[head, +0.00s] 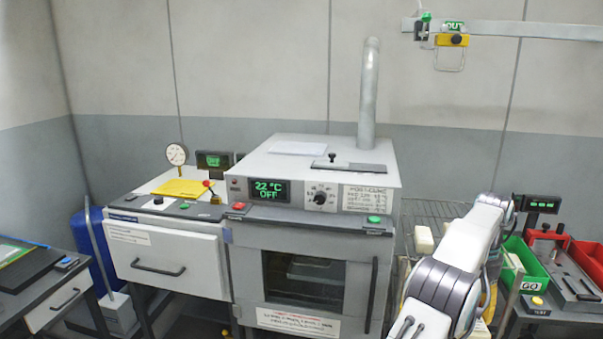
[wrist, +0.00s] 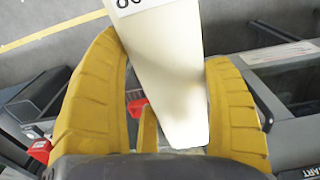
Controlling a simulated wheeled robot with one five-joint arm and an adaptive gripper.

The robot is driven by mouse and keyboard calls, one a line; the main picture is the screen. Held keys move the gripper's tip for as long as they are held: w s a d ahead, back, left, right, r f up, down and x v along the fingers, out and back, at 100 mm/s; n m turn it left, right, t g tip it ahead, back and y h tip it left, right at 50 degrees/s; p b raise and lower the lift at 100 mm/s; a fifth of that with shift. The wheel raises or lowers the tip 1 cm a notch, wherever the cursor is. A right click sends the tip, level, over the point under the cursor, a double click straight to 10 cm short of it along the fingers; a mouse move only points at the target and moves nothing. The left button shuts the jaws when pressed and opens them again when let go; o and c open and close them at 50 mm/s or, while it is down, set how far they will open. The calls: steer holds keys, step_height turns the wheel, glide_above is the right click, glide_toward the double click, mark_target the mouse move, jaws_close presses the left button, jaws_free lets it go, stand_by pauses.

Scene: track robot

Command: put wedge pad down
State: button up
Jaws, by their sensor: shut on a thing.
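In the wrist view, my gripper (wrist: 166,58) has its two yellow fingers closed on either side of a cream wedge pad (wrist: 172,88). The pad narrows toward the palm and carries a white label with dark print at its far end, cut off by the picture's top edge. What lies under the pad is mostly hidden. In the head view my arm crosses the lower right and hides most of the gripper. Cream pads (head: 424,240) show on the wire rack behind my arm; I cannot tell whether the held one is among the cream pieces there.
The oven (head: 312,240) has its door shut and reads 22 °C, OFF. A press bench (head: 170,245) with a drawer stands to its left. A green bin (head: 535,285) marked GO and a red bin (head: 585,262) are at right. A dark table (head: 35,290) is at far left.

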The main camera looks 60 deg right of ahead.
steer(key=shift+n, duration=0.9)
steer(key=w, duration=0.4)
steer(key=w+f, duration=0.1)
steer(key=w, duration=0.3)
steer(key=w+f, duration=0.1)
steer(key=w, duration=0.3)
steer(key=shift+w+f, duration=0.2)
steer(key=shift+w, duration=0.15)
steer(key=w+a+f+n, duration=0.15)
steer(key=w+a, duration=0.25)
steer(key=w, duration=0.5)
steer(key=w+a+f+n, duration=0.1)
steer(key=w+a+f, duration=0.25)
steer(key=w, duration=0.55)
steer(key=w+a+f+n, duration=0.1)
steer(key=w+a+n, duration=0.1)
steer(key=w+a, duration=0.5)
steer(key=w+a+f+n, duration=0.2)
steer(key=w+a+f, duration=0.1)
steer(key=w+a, duration=0.6)
steer(key=shift+w+a+f+n, duration=0.8)
steer(key=shift+w+a+f, duration=0.15)
steer(key=shift+a, duration=4.1)
steer(key=shift+w+a+f+n, duration=0.9)
steer(key=shift+a+f, duration=0.15)
steer(key=shift+a, duration=4)
steer(key=shift+w+a+f+n, duration=0.75)
steer(key=shift+w+a+f, duration=0.2)
steer(key=shift+a, duration=4.1)
